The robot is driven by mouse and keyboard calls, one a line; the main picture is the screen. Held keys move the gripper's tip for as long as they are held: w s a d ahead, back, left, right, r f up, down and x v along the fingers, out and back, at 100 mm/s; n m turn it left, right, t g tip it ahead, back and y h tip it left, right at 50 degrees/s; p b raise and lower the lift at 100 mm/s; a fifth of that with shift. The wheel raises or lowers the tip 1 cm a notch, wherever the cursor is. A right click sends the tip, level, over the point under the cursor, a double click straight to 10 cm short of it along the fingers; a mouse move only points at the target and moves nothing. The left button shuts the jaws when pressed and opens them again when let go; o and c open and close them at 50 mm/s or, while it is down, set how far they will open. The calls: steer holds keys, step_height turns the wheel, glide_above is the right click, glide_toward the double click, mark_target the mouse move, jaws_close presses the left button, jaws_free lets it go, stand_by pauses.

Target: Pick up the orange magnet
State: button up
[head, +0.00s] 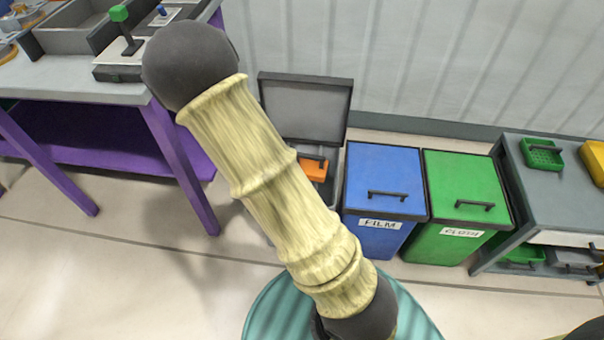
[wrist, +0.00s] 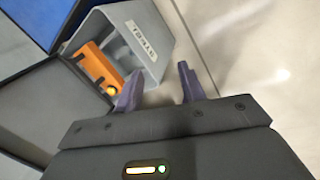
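The orange magnet (head: 315,169) is a small block with a dark handle. It sits inside an open grey bin (head: 334,190), partly hidden behind my arm in the head view. In the wrist view the magnet (wrist: 103,67) lies in the same bin (wrist: 150,42), which has a white label on its wall. My gripper (wrist: 156,82) is open and empty, its two purple fingers apart. Its left finger appears near the bin's edge and the magnet in the picture; the depth between them is hard to tell. My gripper is not visible in the head view.
The bin's raised lid (head: 303,108) stands behind it. A blue FILM bin (head: 384,170) and a green bin (head: 465,185) stand to its right, both closed. A purple-legged table (head: 75,92) is on the left, a grey cabinet (head: 570,190) at right. Floor in front is clear.

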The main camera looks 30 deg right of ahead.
steer(key=w+d+f+n+t+h+b, duration=0.25)
steer(key=d+f+n+b, duration=0.2)
steer(key=f, duration=0.35)
steer(key=w+d+f+n+t+h+b, duration=0.1)
steer(key=d+f+n+h+b, duration=0.3)
steer(key=f, duration=0.3)
steer(key=w+a+n+t+h+b, duration=0.2)
steer(key=w+n+t+b, duration=0.3)
steer(key=n+t, duration=0.4)
steer(key=w+r+n, duration=0.1)
steer(key=n, duration=0.2)
steer(key=shift+w+n, duration=0.35)
steer(key=shift+w, duration=0.05)
steer(key=shift+h, duration=0.25)
steer(key=p+x, duration=0.2)
steer(key=x, duration=1)
steer(key=shift+f, duration=0.15)
steer(key=shift+w+d, duration=0.1)
steer(key=shift+d, duration=0.05)
